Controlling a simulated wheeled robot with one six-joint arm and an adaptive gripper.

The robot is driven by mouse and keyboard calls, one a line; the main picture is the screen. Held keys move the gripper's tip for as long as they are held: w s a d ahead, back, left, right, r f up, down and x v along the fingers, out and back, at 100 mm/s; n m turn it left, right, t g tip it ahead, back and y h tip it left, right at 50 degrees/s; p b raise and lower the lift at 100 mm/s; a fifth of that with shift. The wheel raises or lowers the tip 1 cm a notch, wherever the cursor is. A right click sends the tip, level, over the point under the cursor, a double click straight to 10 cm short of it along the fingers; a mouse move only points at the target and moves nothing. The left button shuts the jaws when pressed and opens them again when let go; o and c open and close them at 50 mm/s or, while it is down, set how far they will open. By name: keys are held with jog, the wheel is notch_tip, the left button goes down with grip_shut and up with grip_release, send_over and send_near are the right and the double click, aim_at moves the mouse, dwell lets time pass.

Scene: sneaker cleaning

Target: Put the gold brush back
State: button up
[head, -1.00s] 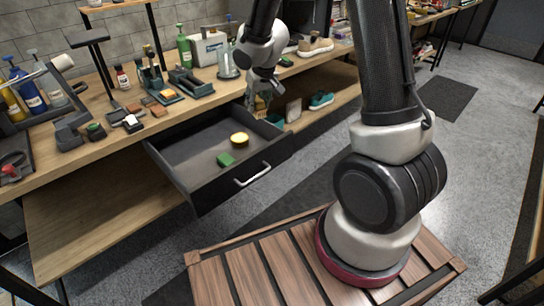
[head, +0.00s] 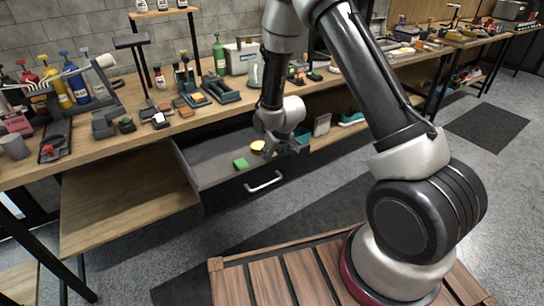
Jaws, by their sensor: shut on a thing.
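My gripper (head: 282,145) hangs over the right part of the open black drawer (head: 217,183), fingers pointing down. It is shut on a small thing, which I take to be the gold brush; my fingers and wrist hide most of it. A round piece with a yellow top (head: 257,146) lies in the drawer just left of my gripper. A green block (head: 241,163) lies further left and nearer the drawer front. I cannot tell whether the held thing touches the drawer floor.
The drawer's front has a silver handle (head: 264,182). The wooden bench top (head: 28,170) above holds bottles, brushes and small blocks. A lower shelf (head: 125,205) extends left of the drawer. The drawer's left part is clear.

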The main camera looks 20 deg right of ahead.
jog(key=shift+f, duration=0.3)
jog(key=o, duration=0.9)
jog(key=shift+f, duration=0.15)
jog(key=s+d+r+m, duration=0.1)
jog(key=s+d+r, duration=0.3)
jog(key=r, duration=0.6)
jog(key=s+d+r+h, duration=0.1)
jog(key=s+d+r, duration=0.3)
jog(key=r, duration=0.5)
jog(key=s+d+r+m, duration=0.1)
jog(key=s+d+r, duration=0.3)
jog(key=r, duration=0.6)
jog(key=shift+m, duration=0.8)
jog(key=s+d+r, duration=0.1)
jog(key=s+r, duration=0.2)
jog(key=s, duration=0.4)
jog(key=s+d+r, duration=0.1)
jog(key=s+r, duration=0.1)
jog(key=s, duration=0.5)
jog(key=s+r, duration=0.3)
jog(key=s, duration=0.5)
jog(key=shift+d+r, duration=0.35)
jog(key=shift+d, duration=0.05)
